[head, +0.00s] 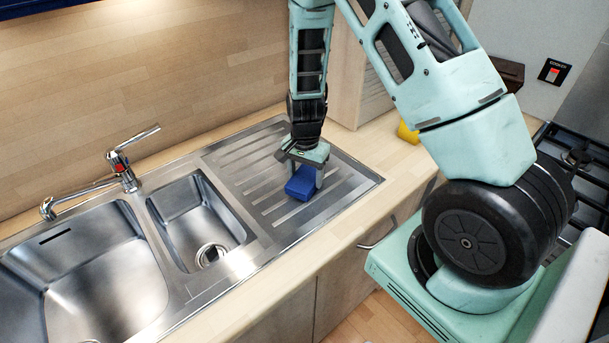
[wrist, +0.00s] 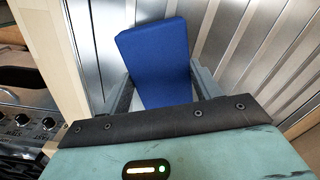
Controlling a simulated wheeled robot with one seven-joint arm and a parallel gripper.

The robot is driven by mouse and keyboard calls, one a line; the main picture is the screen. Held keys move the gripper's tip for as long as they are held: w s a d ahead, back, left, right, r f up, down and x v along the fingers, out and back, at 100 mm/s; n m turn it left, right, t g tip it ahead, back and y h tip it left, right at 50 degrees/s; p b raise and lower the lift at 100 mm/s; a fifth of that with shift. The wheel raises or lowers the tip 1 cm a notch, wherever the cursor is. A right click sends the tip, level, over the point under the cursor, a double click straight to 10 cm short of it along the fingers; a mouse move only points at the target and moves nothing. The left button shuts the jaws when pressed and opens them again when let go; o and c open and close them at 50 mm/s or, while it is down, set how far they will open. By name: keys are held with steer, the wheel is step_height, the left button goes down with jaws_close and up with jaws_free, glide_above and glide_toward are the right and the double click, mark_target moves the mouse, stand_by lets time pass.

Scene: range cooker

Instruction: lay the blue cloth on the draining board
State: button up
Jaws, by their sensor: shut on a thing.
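The blue cloth (head: 301,184) is a small folded block. It is at the ridged steel draining board (head: 345,193), right of the sink bowls in the head view. My gripper (head: 305,172) points down over the board and is shut on the cloth. In the wrist view the cloth (wrist: 155,62) sits between the two fingers of my gripper (wrist: 160,88), and the draining board (wrist: 235,40) lies behind it. I cannot tell whether the cloth's underside touches the board.
A small sink bowl (head: 197,222) and a larger one (head: 100,275) lie to the left, with a mixer tap (head: 122,168) behind. A yellow object (head: 408,132) stands on the worktop behind my arm. The hob (head: 578,165) is at the right. The board around the cloth is clear.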

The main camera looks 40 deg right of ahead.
steer(key=shift+f, duration=0.65)
steer(key=shift+f, duration=0.2)
steer(key=o, duration=1)
steer(key=shift+r, duration=0.15)
